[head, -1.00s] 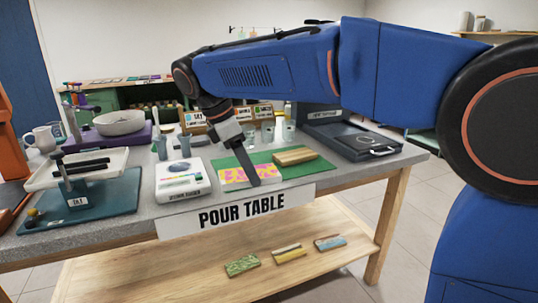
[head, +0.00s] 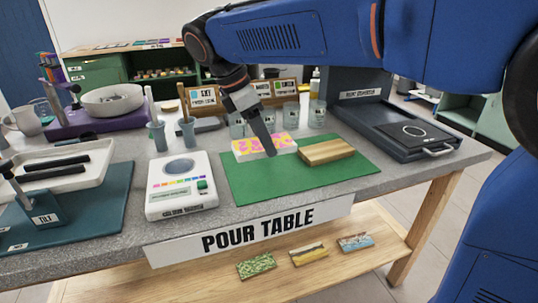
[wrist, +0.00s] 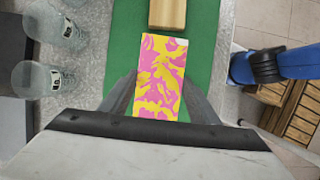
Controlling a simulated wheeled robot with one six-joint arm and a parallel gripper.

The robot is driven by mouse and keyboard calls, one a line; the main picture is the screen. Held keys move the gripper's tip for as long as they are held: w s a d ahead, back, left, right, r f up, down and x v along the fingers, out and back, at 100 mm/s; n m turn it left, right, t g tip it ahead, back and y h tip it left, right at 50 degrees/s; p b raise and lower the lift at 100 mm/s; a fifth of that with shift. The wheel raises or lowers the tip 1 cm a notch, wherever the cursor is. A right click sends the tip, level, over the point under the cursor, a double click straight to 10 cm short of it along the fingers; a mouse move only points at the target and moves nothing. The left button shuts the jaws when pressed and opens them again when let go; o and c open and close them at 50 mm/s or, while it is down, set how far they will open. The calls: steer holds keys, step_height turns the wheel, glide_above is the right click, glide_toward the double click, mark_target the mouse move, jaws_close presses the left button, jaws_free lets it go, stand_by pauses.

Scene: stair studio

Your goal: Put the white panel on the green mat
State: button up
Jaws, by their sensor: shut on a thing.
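The white panel (head: 278,151) has white sides and a pink and yellow pattern on top. My gripper (head: 268,146) points down and is shut on it. In the wrist view the panel (wrist: 160,60) lies lengthwise between my two fingers (wrist: 160,85). The green mat (head: 300,189) lies flat on the table, and the panel shows over its back left part. I cannot tell whether the panel touches the mat or is a little above it. The panel's far end from the wooden block is partly hidden by my gripper.
A wooden block (head: 326,152) lies on the mat right of the panel. A white scale (head: 181,188) stands left of the mat, several clear cups (head: 291,115) behind it, and a dark tray (head: 405,133) to the right. The mat's front part is bare.

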mark_target(263, 168)
steer(key=shift+f, duration=2.65)
steer(key=shift+f, duration=0.15)
steer(key=o, duration=1.2)
